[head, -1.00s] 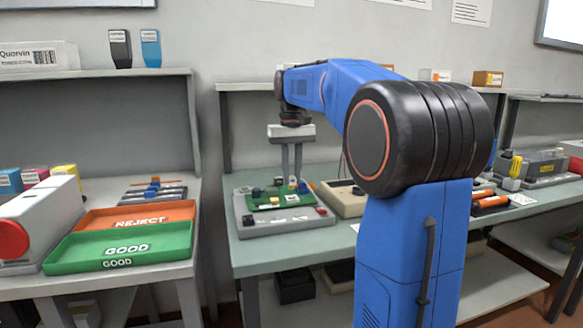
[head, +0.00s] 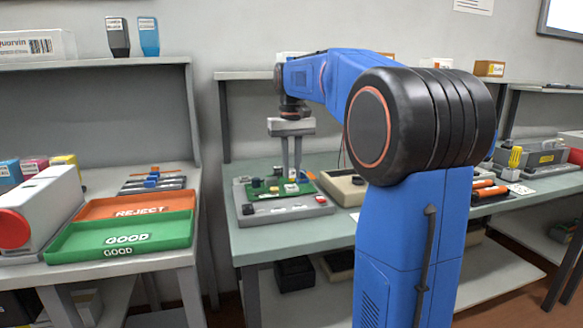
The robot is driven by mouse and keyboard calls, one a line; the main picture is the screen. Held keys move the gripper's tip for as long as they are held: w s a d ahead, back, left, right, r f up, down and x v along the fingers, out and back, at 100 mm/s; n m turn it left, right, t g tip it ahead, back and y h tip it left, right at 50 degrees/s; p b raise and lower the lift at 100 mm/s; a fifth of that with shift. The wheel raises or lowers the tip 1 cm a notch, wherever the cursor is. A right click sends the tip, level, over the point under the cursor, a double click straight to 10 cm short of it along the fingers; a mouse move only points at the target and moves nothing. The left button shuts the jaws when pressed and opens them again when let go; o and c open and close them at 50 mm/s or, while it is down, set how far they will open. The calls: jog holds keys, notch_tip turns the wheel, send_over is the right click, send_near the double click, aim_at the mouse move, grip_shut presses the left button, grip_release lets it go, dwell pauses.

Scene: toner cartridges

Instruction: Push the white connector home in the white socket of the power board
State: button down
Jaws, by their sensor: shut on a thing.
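The power board is a green circuit board (head: 262,202) on a grey fixture (head: 290,209) on the middle bench. My gripper (head: 292,178) points straight down over the right part of the board. Its two fingers are close together, shut on the white connector, which is mostly hidden at the fingertips. A small white part (head: 291,188) shows right at the tips; I cannot tell whether it is the connector or the white socket. How deep the connector sits in the socket is too small to see.
A beige tray (head: 343,191) stands right of the fixture, close to it. Blue parts stand on the board near the fingers. A green GOOD tray (head: 120,240) and an orange REJECT tray (head: 138,207) are on the left bench. The bench front is clear.

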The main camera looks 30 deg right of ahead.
jog(key=shift+f, duration=1.5)
dwell(1.1)
jog(key=c, duration=1.6)
grip_release()
jog(key=shift+o, duration=0.2)
jog(key=shift+r, duration=0.1)
notch_tip(320, 180, up, 17)
jog(key=shift+r, duration=0.1)
